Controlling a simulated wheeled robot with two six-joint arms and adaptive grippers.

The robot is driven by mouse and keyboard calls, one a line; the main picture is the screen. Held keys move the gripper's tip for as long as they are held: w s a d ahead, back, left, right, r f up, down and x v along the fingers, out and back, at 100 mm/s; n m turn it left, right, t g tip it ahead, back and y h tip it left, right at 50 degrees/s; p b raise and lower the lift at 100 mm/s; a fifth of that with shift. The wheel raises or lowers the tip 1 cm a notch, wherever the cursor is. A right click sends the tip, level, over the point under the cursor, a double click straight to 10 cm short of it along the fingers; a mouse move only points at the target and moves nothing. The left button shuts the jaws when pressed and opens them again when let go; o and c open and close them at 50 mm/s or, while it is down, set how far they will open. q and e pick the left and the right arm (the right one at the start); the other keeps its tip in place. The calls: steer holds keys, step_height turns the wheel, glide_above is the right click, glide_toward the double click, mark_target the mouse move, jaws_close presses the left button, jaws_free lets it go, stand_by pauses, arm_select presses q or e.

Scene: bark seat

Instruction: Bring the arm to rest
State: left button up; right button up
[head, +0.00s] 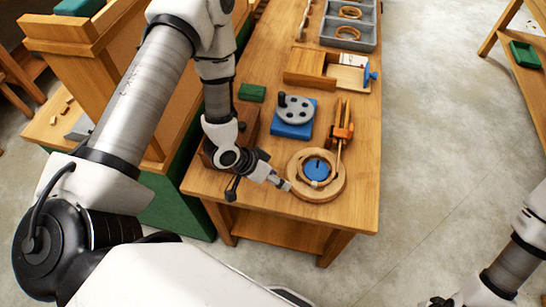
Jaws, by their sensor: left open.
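My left arm comes in from the left and reaches down over the wooden bench (355,205). My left gripper (283,184) is open at the left side of a round wooden ring-shaped piece (333,188) with a blue centre (317,170). I cannot tell whether its tips touch the ring. Nothing shows between the fingers. My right arm is at the lower right, away from the bench. Only a dark bit of my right gripper (438,301) shows at the bottom edge, so its jaws cannot be read.
A blue block with a grey disc (295,111), an orange clamp-like piece (343,132), a green block (252,92) and an open wooden box (305,68) stand on the bench. A grey tray (365,35) holds rings at the back. The floor (440,140) to the right is clear.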

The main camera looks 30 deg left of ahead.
arm_select(q)
steer(key=shift+s+a+f, duration=0.15)
steer(key=shift+s+f, duration=0.25)
steer(key=shift+f, duration=0.05)
steer(key=shift+f, duration=0.1)
steer(key=shift+g+y, duration=0.4)
steer(key=shift+g, duration=0.4)
steer(key=s+f+b, duration=0.2)
steer(key=f, duration=0.1)
steer(key=s+d+f+b, duration=0.1)
steer(key=s+f, duration=0.1)
steer(key=s+a+f+n+g+y+b, duration=0.1)
steer(key=s+a+n+y, duration=0.1)
steer(key=s, duration=0.3)
steer(key=s+a+f+n+g+y, duration=0.2)
steer(key=s+a+y, duration=0.1)
steer(key=s, duration=0.3)
steer(key=shift+a+b, duration=0.35)
steer(key=shift+a, duration=0.15)
steer(key=shift+f, duration=0.1)
